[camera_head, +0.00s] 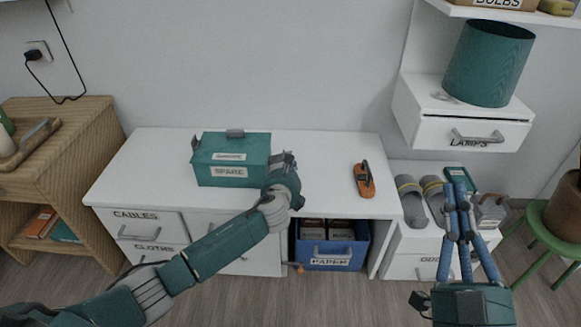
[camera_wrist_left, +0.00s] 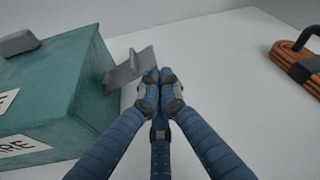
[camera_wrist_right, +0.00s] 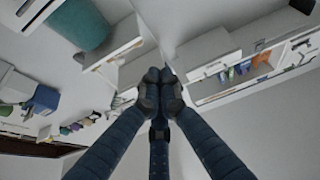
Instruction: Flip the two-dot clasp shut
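A teal box (camera_head: 233,147) labelled SPARE stands on the white desk with its lid down. A grey clasp (camera_head: 196,143) sticks out at its left end. Another grey clasp at the right end juts outward in the left wrist view (camera_wrist_left: 130,68). No dots can be made out on either clasp. My left gripper (camera_wrist_left: 160,77) has its fingertips together, close beside the right-end clasp; whether they touch it is unclear. In the head view my left wrist partly hides that end. My right gripper (camera_head: 459,190) has its fingers together, empty, far from the box.
An orange cable bundle (camera_head: 365,180) lies on the desk right of the box; clear desk lies between. A blue PAPER bin (camera_head: 331,247) sits below. Grey slippers (camera_head: 411,199) and a lamps drawer unit (camera_head: 462,130) stand near my right arm.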

